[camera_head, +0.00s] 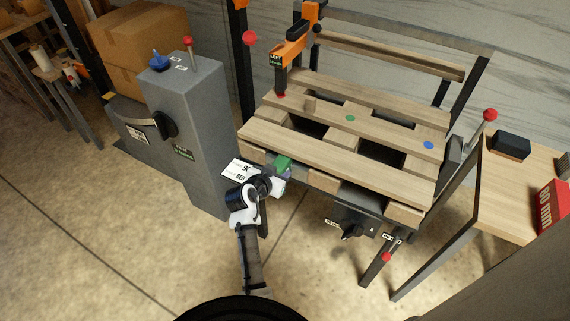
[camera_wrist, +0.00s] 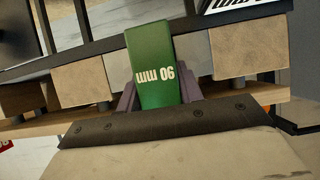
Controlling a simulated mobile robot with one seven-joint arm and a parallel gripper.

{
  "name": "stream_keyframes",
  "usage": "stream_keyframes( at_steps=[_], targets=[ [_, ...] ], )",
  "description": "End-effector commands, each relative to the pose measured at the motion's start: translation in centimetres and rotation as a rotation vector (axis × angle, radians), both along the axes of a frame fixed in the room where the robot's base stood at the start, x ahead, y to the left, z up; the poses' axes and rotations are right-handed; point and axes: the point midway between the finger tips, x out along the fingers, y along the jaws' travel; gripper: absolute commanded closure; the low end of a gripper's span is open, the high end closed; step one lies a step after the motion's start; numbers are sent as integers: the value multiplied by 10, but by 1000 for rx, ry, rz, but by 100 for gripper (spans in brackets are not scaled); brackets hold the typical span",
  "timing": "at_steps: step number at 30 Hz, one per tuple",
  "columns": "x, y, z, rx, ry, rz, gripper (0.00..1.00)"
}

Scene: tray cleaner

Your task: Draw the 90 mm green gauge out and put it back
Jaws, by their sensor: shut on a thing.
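The green gauge (camera_wrist: 152,62) fills the middle of the wrist view, with "90 mm" printed on it upside down. My gripper (camera_wrist: 158,98) is shut on it, one finger on each side. In the head view the green gauge (camera_head: 283,163) shows at the front left edge of the wooden pallet (camera_head: 330,156), at the end of my gripper (camera_head: 277,178). I cannot tell how far the gauge reaches into the pallet's side, or whether it touches the wood.
A grey pedestal (camera_head: 190,125) with a red-knobbed lever stands left of my arm. An orange clamp arm (camera_head: 293,48) stands over the pallet. A side table (camera_head: 500,190) at right holds a red block marked in mm (camera_head: 552,207). The floor in front is clear.

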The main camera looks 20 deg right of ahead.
Motion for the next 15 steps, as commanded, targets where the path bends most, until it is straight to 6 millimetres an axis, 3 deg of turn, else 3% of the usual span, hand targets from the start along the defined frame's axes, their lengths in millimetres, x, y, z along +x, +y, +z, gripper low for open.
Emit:
stream_keyframes(
  at_steps=[15],
  targets=[
    [-10,13,1,-1,-2,1,90]
  ],
)
